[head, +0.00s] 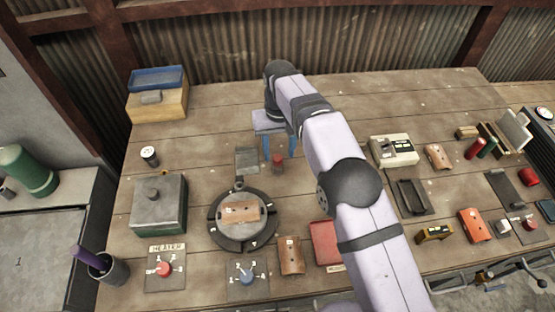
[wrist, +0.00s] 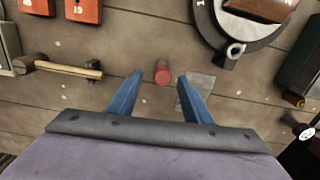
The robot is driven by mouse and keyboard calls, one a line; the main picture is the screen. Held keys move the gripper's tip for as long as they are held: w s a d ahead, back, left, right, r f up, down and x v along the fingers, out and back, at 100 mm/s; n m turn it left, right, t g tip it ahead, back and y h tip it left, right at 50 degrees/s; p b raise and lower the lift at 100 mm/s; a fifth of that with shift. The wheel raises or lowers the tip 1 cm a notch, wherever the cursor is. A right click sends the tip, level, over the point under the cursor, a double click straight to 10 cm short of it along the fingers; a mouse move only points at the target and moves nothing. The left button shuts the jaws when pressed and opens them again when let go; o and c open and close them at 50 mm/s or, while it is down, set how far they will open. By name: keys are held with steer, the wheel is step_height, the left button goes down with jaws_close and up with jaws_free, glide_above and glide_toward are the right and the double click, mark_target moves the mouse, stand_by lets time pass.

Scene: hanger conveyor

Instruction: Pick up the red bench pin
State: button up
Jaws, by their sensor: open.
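The red bench pin (head: 278,164) is a short, red, round peg that looks upright on the wooden bench. In the wrist view the pin (wrist: 162,74) appears between the tips of the blue fingers, apart from both. My gripper (head: 279,157) is open and empty, its fingers pointing down at the pin. In the wrist view my gripper (wrist: 160,76) has one finger on each side of the pin. I cannot tell exactly how far the tips are above the bench.
A grey plate (head: 247,158) lies left of the pin, close to one finger in the wrist view (wrist: 200,86). A round turntable (head: 216,233) stands in front. A hammer (wrist: 70,68) and orange numbered blocks (wrist: 83,10) lie left in the wrist view. Bench behind is clear.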

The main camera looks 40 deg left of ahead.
mark_target(277, 157)
steer(key=shift+s+a+f+p, duration=0.1)
steer(key=shift+f+p, duration=0.55)
steer(key=shift+f, duration=0.6)
steer(key=shift+s+f+p, duration=0.1)
steer(key=shift+f+p, duration=0.55)
steer(key=shift+f, duration=0.55)
jaws_close()
steer(key=shift+r, duration=0.15)
